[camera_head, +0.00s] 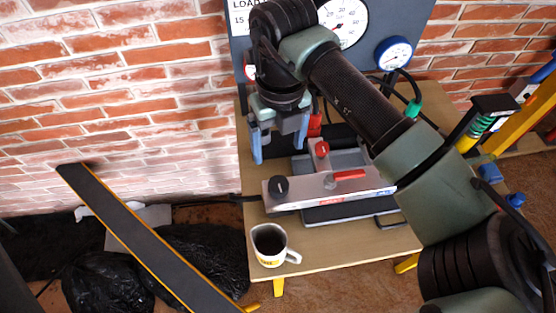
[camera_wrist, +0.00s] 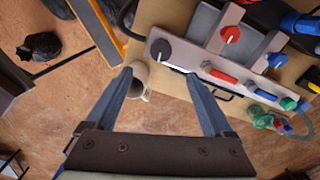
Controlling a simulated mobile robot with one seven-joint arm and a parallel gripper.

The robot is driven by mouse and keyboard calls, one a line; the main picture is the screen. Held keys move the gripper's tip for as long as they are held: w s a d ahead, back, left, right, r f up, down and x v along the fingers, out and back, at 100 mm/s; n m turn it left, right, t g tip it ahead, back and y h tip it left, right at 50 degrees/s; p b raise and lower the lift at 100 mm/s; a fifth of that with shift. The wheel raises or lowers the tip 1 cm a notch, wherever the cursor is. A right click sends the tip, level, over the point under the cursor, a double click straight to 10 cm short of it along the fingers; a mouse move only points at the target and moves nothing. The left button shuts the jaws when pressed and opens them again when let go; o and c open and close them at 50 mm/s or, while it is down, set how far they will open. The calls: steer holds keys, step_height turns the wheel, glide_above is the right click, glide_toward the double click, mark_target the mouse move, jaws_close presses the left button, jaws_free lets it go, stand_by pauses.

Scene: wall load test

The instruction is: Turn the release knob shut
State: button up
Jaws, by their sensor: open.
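A silver panel (camera_head: 312,199) lies on the table. It carries a black knob (camera_head: 279,187) with a white mark at its left end, a red knob (camera_head: 321,149) behind, and a red lever (camera_head: 349,174). The wrist view also shows the black knob (camera_wrist: 161,50) and the red knob (camera_wrist: 230,35). I cannot read which one is the release knob. My gripper (camera_head: 278,142) is open and empty, above the back left of the table, apart from both knobs. In the wrist view its fingertips (camera_wrist: 158,73) spread just below the black knob in the picture.
A white mug (camera_head: 270,246) with dark contents stands at the table's (camera_head: 330,241) front left. Gauges (camera_head: 394,53) are on the grey board behind. Blue and green fittings (camera_wrist: 265,95) line the panel's right. A black, yellow-edged beam (camera_head: 130,228) and black bags (camera_head: 108,283) lie left.

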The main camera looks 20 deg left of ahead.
mark_target(279, 183)
step_height(279, 183, down, 13)
steer(key=shift+r+p, duration=0.1)
steer(key=shift+p, duration=0.3)
steer(key=c, duration=1.4)
steer(key=shift+o, duration=0.2)
steer(key=shift+d+r+m+p, duration=0.1)
steer(key=shift+m+p, duration=0.2)
steer(key=shift+m, duration=0.5)
steer(key=o, duration=1.4)
steer(key=shift+c, duration=0.2)
